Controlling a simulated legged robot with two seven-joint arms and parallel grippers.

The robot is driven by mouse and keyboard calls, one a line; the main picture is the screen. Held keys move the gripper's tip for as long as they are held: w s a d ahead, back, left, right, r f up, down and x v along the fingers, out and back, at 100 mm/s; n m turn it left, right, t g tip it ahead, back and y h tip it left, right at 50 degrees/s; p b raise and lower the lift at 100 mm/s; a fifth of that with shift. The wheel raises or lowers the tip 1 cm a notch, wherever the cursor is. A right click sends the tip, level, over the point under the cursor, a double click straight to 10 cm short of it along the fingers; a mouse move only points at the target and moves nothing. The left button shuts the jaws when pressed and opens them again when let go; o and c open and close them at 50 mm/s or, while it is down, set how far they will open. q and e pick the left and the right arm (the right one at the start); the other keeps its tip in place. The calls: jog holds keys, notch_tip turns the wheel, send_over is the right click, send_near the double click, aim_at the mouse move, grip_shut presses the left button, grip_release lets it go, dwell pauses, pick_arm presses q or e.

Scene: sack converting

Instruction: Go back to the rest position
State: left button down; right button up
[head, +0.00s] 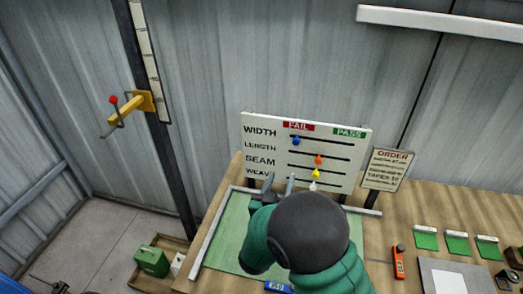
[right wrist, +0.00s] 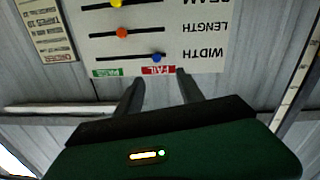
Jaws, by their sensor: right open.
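My right gripper (head: 279,182) is in front of the white board (head: 262,160) at the back of the bench. Its two fingers are apart with nothing between them, and they also show in the right wrist view (right wrist: 160,85), pointing at the board, which appears upside down there. My dark and green right arm hides part of the bench and mat. The board's blue knob (head: 296,140) is near the FAIL end of the WIDTH row. The orange knob (head: 319,160), yellow knob (head: 316,174) and white knob (head: 313,186) are farther right. My left gripper does not show.
A green mat (head: 225,235) lies under my right arm. An order sign (head: 386,169) stands right of the board. An orange tool (head: 398,262), a grey plate (head: 455,278) and green cards (head: 457,243) lie on the right. A green can (head: 152,261) stands at the lower left.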

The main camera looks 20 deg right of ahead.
jog(key=s+a+f+n+g+y, duration=0.4)
jog(key=s+a+f+g+y, duration=0.25)
jog(key=s+f+y, duration=0.4)
jog(key=s+d+f+n+g+b, duration=0.1)
jog(key=s+g, duration=0.5)
jog(key=s, duration=0.6)
jog(key=shift+d+f, duration=0.7)
jog(key=shift+d, duration=0.15)
jog(key=shift+s+h, duration=0.1)
jog(key=shift+h, duration=0.15)
jog(key=shift+d, duration=0.1)
